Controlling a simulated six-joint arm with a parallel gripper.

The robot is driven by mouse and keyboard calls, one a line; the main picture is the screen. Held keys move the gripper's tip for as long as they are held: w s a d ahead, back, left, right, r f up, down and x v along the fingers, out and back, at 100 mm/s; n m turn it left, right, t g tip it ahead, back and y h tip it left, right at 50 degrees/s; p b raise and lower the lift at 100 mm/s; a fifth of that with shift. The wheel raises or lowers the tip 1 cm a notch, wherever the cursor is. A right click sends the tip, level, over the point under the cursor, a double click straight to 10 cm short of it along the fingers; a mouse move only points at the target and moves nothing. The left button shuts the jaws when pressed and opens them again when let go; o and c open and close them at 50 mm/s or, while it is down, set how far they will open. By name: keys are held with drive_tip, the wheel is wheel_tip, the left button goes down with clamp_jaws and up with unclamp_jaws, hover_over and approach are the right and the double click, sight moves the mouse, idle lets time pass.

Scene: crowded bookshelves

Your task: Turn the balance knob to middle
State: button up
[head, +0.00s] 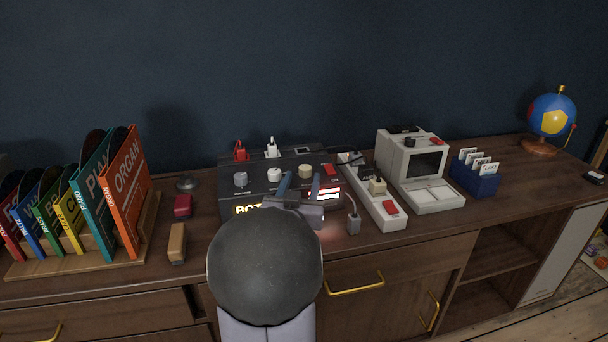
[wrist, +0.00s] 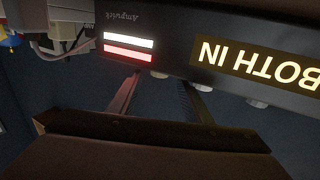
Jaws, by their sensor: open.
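The dark amplifier (head: 232,194) stands on the wooden cabinet top, with a grey knob (head: 240,180), a white knob (head: 274,175) and a cream knob (head: 305,171) in a row. I cannot read which one is the balance knob. My gripper (head: 300,182) is open and empty, its fingers reaching over the amplifier's front near the white and cream knobs; contact cannot be judged. In the wrist view, upside down, the fingers (wrist: 162,80) reach up to the amplifier's edge, where small pale knob ends show. The amplifier's display (wrist: 258,68) reads "BOTH IN".
Two lit bars (wrist: 128,47), white and red, are beside the display. Right of the amplifier are a power strip (head: 382,204), a grey plug (head: 353,224) and a small computer (head: 410,160). A record rack (head: 140,231) stands left. My arm hides part of the front.

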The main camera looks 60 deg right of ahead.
sight(304, 172)
drive_tip(key=shift+x, duration=2.15)
drive_tip(key=shift+c, duration=0.7)
drive_tip(key=c, duration=0.9)
